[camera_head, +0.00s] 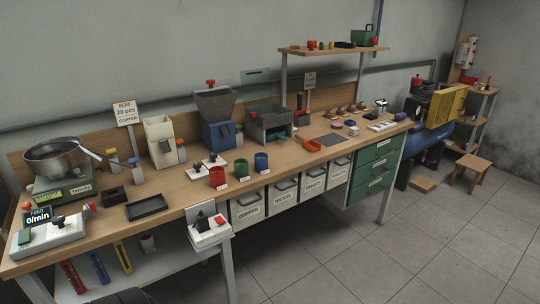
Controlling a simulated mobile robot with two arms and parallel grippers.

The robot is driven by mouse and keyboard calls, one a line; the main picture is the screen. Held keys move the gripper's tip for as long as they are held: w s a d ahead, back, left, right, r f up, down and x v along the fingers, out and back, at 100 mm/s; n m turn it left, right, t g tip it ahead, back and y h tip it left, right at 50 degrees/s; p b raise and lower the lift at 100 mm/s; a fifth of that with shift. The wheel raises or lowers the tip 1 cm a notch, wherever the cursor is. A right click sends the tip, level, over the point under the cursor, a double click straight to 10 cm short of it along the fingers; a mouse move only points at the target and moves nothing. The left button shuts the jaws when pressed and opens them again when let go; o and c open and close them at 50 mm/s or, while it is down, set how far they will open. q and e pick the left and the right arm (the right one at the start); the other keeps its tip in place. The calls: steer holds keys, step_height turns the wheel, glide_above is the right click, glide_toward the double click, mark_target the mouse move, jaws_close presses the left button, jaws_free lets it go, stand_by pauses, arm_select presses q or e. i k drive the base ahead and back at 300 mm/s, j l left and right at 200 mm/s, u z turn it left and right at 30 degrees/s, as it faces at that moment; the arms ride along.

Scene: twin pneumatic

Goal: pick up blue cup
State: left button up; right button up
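The blue cup (261,162) stands upright on the wooden workbench (310,155), near its front edge. It is the rightmost of three cups in a row, with a small white label in front of it. The green cup (241,169) stands just to its left, and the red cup (217,177) is left of that. The cups look apart from each other. Neither of my grippers shows in the head view.
Behind the cups stand a blue hopper machine (217,130) and a grey box-shaped machine (269,122). A white switch panel (207,166) is close to the red cup's left. An orange tray (312,145) lies to the right. Labelled bins (284,195) hang below. Floor in front is clear.

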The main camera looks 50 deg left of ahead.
mark_target(262, 163)
steer(key=i+u, duration=0.5)
steer(key=i+l+u, duration=0.1)
steer(key=i+u, duration=0.15)
steer(key=u, duration=0.25)
steer(key=i+l+u, duration=0.25)
steer(key=u, duration=0.2)
steer(key=i+l+u, duration=0.35)
steer(key=u, duration=0.15)
